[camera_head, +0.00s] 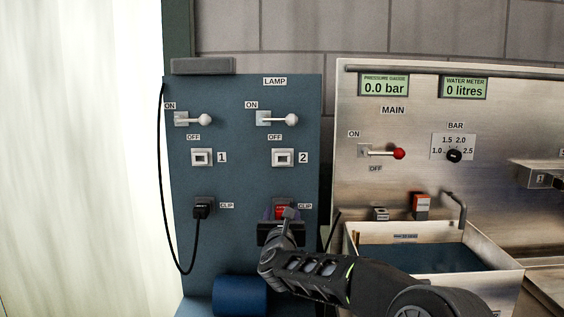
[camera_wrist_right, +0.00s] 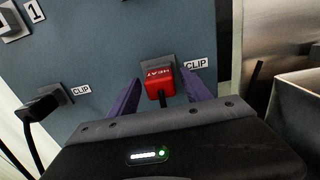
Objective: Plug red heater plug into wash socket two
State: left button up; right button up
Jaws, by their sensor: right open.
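The red heater plug (camera_head: 281,212) sits in the right-hand clip of the blue lamp panel. In the right wrist view the plug (camera_wrist_right: 159,82) shows the word HEAT, with its cord running toward me. My right gripper (camera_head: 281,224) is at this clip, its purple fingers on either side of the plug. In the wrist view the gripper (camera_wrist_right: 162,90) is open, with gaps beside the plug. No socket is labelled wash. The lamp panel has socket 1 (camera_head: 202,158) and socket 2 (camera_head: 283,158). A box marked 1 (camera_head: 541,180) is cut by the right edge. My left gripper is not in view.
A black plug (camera_head: 201,209) with a looping cord sits in the left clip. Two lamp switches (camera_head: 276,118) are above the sockets. To the right stand a steel panel with a red-knobbed main switch (camera_head: 398,153) and a sink (camera_head: 500,262). A blue cylinder (camera_head: 241,294) lies below.

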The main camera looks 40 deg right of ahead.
dwell(0.4)
grip_shut()
dwell(0.4)
dwell(0.5)
jog(key=b+v, duration=0.3)
jog(key=v, duration=0.3)
jog(key=shift+b, duration=0.35)
dwell(0.6)
jog(key=shift+d, duration=0.1)
